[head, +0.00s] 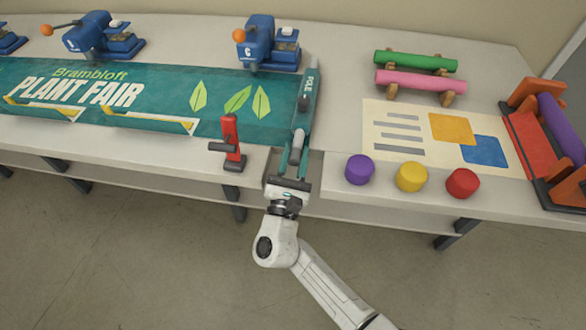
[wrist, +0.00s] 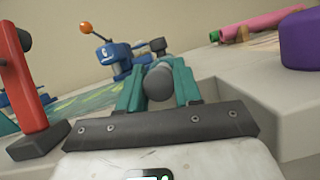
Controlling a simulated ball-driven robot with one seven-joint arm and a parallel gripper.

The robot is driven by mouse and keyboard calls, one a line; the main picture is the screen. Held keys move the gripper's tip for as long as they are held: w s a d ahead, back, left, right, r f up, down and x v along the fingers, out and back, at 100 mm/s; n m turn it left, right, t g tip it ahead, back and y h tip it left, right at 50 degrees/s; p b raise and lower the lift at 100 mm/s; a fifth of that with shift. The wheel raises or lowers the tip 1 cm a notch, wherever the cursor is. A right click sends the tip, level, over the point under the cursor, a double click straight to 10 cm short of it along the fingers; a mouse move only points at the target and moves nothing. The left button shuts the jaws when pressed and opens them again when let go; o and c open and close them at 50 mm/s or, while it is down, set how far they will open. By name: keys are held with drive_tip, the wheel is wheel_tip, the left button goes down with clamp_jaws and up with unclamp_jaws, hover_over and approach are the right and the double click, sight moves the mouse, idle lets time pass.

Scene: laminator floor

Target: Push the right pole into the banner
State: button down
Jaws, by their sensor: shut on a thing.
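The teal banner (head: 225,110) reads "Brambloft PLANT FAIR" and lies flat along the left table. Its right edge has a narrow sleeve (head: 311,84) marked "POLE". The grey right pole (head: 297,142) lies in line with that sleeve at the front right corner; how deep it sits inside is hidden. My gripper (head: 294,158) reaches in from the front edge and is shut on the pole's near end. In the wrist view the rounded grey pole end (wrist: 158,84) sits between my teal fingers (wrist: 158,92). A dark knob (head: 304,103) stands farther along the sleeve.
A red upright tool (head: 231,134) stands just left of my gripper. Blue presses (head: 267,45) line the back. At right are purple (head: 359,169), yellow (head: 411,177) and red (head: 462,183) pucks, a printed sheet (head: 390,114) and green (head: 415,61) and pink (head: 420,81) rolls.

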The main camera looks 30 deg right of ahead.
drive_tip(key=shift+w+d, duration=0.3)
drive_tip(key=shift+w, duration=0.1)
drive_tip(key=c, duration=0.8)
unclamp_jaws()
drive_tip(key=b+v, duration=0.1)
drive_tip(key=v, duration=1)
drive_tip(key=shift+b, duration=0.3)
